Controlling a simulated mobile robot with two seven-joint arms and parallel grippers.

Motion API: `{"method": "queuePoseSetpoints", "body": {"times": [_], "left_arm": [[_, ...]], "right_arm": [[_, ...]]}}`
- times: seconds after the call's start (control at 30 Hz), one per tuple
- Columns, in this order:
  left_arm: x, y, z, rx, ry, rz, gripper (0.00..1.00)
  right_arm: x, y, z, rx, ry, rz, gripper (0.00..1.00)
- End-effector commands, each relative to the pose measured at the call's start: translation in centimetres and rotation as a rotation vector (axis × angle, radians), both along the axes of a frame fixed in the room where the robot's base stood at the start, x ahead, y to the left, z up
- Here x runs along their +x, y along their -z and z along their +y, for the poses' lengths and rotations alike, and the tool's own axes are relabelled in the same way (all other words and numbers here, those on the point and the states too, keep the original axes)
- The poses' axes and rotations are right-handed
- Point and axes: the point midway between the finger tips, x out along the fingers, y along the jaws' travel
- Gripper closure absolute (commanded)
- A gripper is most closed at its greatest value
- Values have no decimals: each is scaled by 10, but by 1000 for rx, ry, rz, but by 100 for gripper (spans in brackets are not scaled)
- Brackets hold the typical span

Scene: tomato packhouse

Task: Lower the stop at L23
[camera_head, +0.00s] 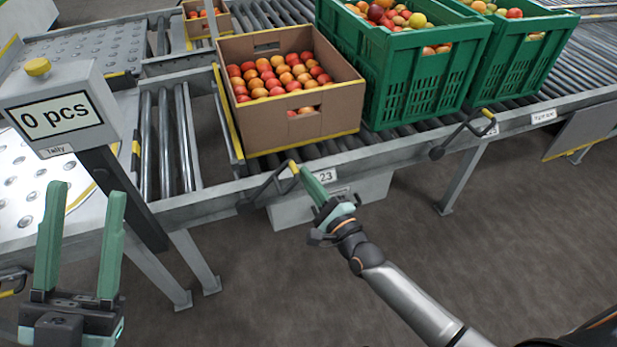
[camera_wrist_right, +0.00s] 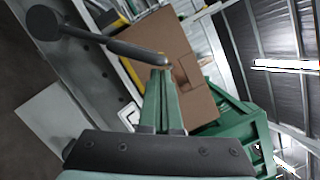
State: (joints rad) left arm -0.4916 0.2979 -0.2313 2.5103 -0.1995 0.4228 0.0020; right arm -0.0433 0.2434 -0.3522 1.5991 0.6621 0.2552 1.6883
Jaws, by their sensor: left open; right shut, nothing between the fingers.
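A yellow-edged stop plate (camera_head: 229,125) stands beside the cardboard box's left side. My right gripper (camera_head: 302,172) is shut and empty, its tips at the lever's end; contact is unclear. In the right wrist view, the lever (camera_wrist_right: 110,42) crosses just beyond the shut fingertips (camera_wrist_right: 160,70). The gripper partly covers the label. My left gripper (camera_head: 86,190) is open and empty, low at the left.
The cardboard box (camera_head: 262,127) of tomatoes rests on the rollers. Green crates (camera_head: 405,90) stand to its right, near a second lever (camera_head: 462,134). A tally display (camera_head: 62,115) reading "0 pcs" stands at left. Empty rollers (camera_head: 165,140) lie left of the stop plate.

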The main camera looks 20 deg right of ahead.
Motion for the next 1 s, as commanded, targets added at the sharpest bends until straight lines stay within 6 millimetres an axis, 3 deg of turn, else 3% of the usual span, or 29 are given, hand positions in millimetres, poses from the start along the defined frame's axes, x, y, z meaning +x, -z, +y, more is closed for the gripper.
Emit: {"method": "queuePoseSetpoints", "body": {"times": [0.73, 1.0], "left_arm": [[-1, -19, 1, 18, -19, -13, 50], [-1, -35, 2, 28, -33, -21, 50]], "right_arm": [[0, -15, 11, -75, -3, -6, 100], [0, -25, 19, -137, -4, -9, 100]]}}
